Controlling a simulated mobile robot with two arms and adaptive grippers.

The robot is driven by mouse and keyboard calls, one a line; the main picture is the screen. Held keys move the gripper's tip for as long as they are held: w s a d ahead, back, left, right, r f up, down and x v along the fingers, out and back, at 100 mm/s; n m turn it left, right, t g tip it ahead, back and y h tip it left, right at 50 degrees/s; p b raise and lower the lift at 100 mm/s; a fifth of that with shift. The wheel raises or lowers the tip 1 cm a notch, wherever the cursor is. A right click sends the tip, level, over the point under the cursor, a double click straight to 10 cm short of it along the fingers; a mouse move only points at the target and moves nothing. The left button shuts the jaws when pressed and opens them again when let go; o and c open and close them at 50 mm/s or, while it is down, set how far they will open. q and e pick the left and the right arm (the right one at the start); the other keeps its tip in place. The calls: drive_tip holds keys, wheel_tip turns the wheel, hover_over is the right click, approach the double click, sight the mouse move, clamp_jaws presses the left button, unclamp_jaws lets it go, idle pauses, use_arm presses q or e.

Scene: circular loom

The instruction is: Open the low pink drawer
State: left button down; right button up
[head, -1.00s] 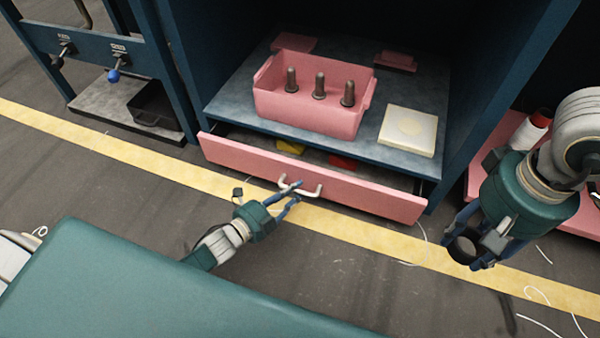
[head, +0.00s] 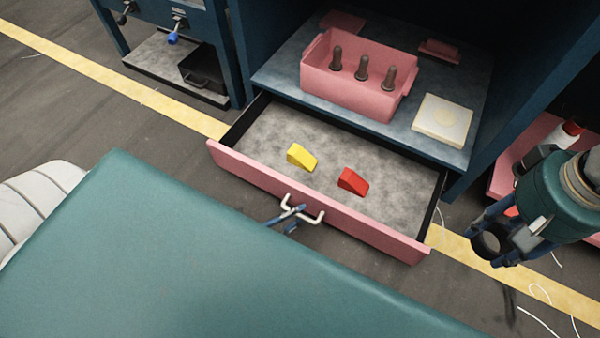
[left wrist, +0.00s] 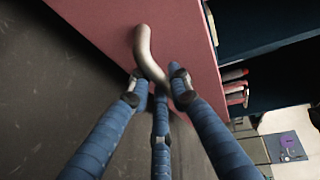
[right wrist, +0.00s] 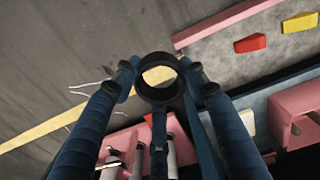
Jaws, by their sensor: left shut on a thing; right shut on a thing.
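The low pink drawer (head: 370,232) is pulled well out from under the blue cabinet, its grey floor showing. Its pale curved handle (head: 316,217) is on the front; it also shows in the left wrist view (left wrist: 146,48). My left gripper (head: 292,213) is shut on the handle; my own teal body hides most of that arm. In the left wrist view its blue fingers (left wrist: 160,92) close around the handle against the pink front. My right gripper (head: 488,244) is to the right of the drawer, shut on a dark ring (right wrist: 158,78).
A yellow wedge (head: 301,157) and a red wedge (head: 353,181) lie in the drawer. Above it, a shelf holds a pink bin (head: 345,90) with dark pegs and a cream block (head: 443,118). A pink platform (head: 508,168) with spools stands at the right.

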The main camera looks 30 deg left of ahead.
use_arm(q)
drive_tip(key=shift+s, duration=0.1)
drive_tip(key=c, duration=1.6)
unclamp_jaws()
drive_tip(key=v, duration=0.7)
drive_tip(key=shift+s+a+r, duration=0.1)
drive_tip(key=shift+s, duration=0.1)
